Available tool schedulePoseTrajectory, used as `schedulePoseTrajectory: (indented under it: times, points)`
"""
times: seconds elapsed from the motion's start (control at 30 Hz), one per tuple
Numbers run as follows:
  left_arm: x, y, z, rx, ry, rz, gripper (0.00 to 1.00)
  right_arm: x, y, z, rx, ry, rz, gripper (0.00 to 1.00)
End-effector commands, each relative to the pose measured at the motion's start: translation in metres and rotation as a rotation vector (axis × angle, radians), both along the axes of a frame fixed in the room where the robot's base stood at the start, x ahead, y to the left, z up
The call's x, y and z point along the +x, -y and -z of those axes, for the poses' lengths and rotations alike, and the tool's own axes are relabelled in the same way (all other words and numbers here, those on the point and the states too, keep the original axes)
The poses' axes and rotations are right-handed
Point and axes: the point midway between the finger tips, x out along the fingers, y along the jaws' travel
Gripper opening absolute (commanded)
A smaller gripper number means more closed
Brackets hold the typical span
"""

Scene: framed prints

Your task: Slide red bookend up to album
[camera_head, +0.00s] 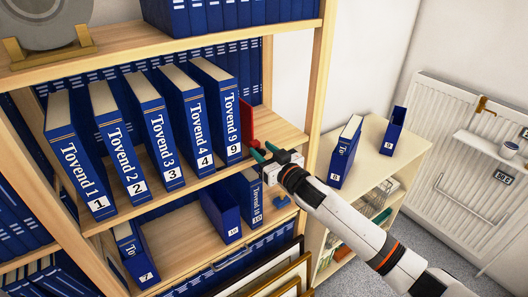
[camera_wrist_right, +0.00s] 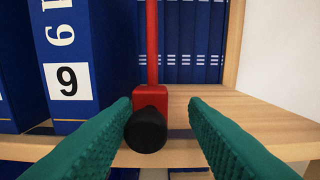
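The red bookend (camera_head: 247,124) stands on the middle shelf, just right of the blue album marked 9 (camera_head: 216,112). In the right wrist view the bookend (camera_wrist_right: 152,45) is a thin upright plate with a red block and a round black knob (camera_wrist_right: 146,130) at its front. My right gripper (camera_head: 263,152) is open at the shelf's front edge. In the wrist view its green fingers (camera_wrist_right: 165,125) are either side of the knob, the left finger nearer. My left gripper is not in view.
Albums 1 to 4 (camera_head: 163,138) stand left of album 9. The shelf (camera_wrist_right: 260,118) is bare right of the bookend, up to the wooden side panel (camera_head: 317,80). More albums stand on the lower shelf (camera_head: 181,245) and on a low cabinet (camera_head: 378,160) at right.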

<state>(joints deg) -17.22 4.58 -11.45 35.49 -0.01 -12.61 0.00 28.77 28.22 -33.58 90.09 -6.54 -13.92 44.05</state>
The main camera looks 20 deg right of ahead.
Motion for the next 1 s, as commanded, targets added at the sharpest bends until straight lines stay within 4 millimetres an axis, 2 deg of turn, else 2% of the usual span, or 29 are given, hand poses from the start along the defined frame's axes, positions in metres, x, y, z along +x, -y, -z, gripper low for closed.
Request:
schedulePoseTrajectory:
  times: [0.2,0.33,0.7,0.83,1.0]
  points:
    - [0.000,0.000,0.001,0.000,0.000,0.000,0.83,-0.001,0.001,0.001,0.000,0.000,0.000,0.40]
    - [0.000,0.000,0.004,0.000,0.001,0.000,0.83,-0.012,0.005,0.002,0.001,-0.001,0.001,0.40]
    - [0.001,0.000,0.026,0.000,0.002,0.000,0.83,-0.083,0.029,0.004,-0.003,-0.001,-0.001,0.40]
    - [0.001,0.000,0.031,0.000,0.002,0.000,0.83,-0.101,0.036,0.003,-0.001,-0.001,0.000,0.40]
    - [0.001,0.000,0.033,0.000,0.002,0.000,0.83,-0.112,0.040,0.001,-0.002,0.000,0.000,0.40]
